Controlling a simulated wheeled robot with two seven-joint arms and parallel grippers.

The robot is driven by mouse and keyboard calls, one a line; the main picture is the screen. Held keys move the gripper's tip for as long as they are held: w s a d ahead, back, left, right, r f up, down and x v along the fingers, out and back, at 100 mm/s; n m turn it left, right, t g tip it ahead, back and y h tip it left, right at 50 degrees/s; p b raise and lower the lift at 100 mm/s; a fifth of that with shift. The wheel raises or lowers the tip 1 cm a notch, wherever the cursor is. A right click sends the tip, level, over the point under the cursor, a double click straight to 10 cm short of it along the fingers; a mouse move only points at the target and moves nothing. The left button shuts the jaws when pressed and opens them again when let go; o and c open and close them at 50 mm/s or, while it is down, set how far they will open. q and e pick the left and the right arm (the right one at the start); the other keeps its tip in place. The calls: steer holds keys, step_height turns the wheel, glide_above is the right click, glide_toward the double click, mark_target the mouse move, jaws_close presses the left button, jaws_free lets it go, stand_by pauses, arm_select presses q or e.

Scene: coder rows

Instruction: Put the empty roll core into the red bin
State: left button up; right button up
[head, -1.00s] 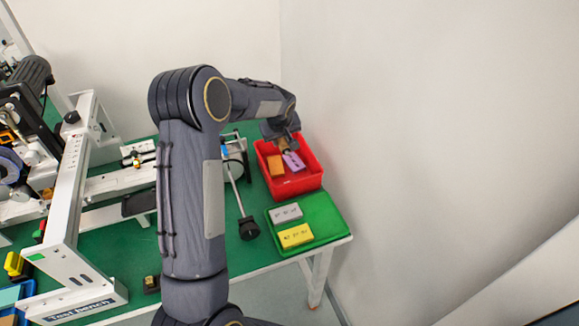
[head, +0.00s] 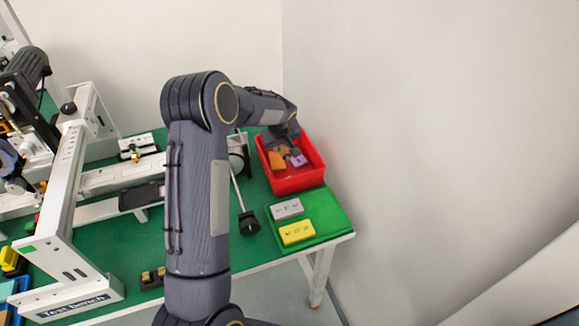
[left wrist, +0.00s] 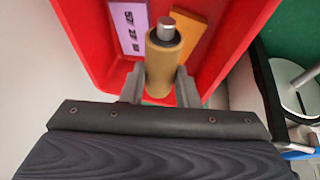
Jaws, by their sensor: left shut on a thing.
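My left gripper (head: 287,148) is over the red bin (head: 307,184), at the bin's back part in the head view. In the left wrist view, the left gripper (left wrist: 160,88) is shut on the empty roll core (left wrist: 162,62), a tan cylinder with a grey metal-looking end. The core is in front of the red bin's (left wrist: 92,38) inside, with bin walls around it. I cannot tell whether it touches the floor. In the head view the core is hard to make out behind the gripper. My right gripper is out of view.
The bin holds an orange block (head: 277,161) and a purple labelled block (head: 300,161). A green tray (head: 325,221) with grey (head: 287,209) and yellow (head: 297,232) blocks stands before it. A white machine frame (head: 62,190) fills the left. A wall stands right of the bin.

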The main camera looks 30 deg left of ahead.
arm_select(q)
steer(key=o, duration=1)
steer(key=shift+r, duration=0.1)
steer(key=b+v, duration=0.1)
steer(key=v, duration=0.6)
steer(key=shift+s+r, duration=0.2)
steer(key=shift+r, duration=0.1)
